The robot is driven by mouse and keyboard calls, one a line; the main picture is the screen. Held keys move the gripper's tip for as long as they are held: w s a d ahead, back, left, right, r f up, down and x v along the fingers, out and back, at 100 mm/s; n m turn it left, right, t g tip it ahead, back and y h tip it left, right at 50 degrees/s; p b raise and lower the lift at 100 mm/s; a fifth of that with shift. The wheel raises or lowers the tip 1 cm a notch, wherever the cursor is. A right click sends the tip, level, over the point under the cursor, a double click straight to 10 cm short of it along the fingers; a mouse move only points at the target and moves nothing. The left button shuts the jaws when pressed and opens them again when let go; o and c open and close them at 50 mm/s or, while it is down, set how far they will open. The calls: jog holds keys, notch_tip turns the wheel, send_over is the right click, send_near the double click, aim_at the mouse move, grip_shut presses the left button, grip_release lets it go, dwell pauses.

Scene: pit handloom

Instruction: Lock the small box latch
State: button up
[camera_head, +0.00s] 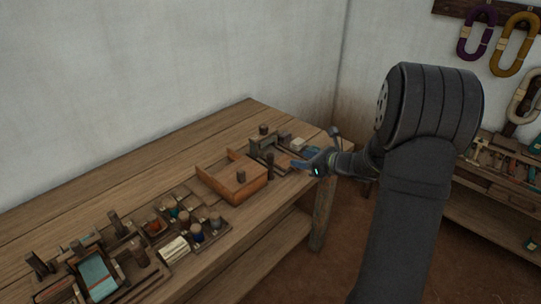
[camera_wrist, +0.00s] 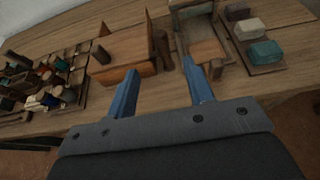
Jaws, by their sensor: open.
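An open wooden box (camera_head: 252,188) stands on the workbench, with a dark round knob (camera_head: 241,176) at its front. The box (camera_wrist: 126,69) and knob (camera_wrist: 102,56) also show in the wrist view. I cannot make out clearly which part is the latch. My gripper (camera_head: 303,164) is to the right of the box at the bench's front edge. In the wrist view my gripper (camera_wrist: 165,84) has its blue fingers spread apart with nothing held between them. The left fingertip overlaps the box front in the picture; contact cannot be told.
A dark upright peg (camera_wrist: 164,50) stands right of the box, beside a small frame with a wooden block (camera_wrist: 207,50). Farther right is a teal block (camera_wrist: 263,52). A spool tray (camera_head: 212,239) lies left of the box. The bench's back strip (camera_head: 130,183) is clear.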

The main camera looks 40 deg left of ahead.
aim_at(271, 155)
jog(key=x, duration=1.5)
jog(key=shift+a+f, duration=0.25)
jog(key=shift+a, duration=0.1)
jog(key=c, duration=1)
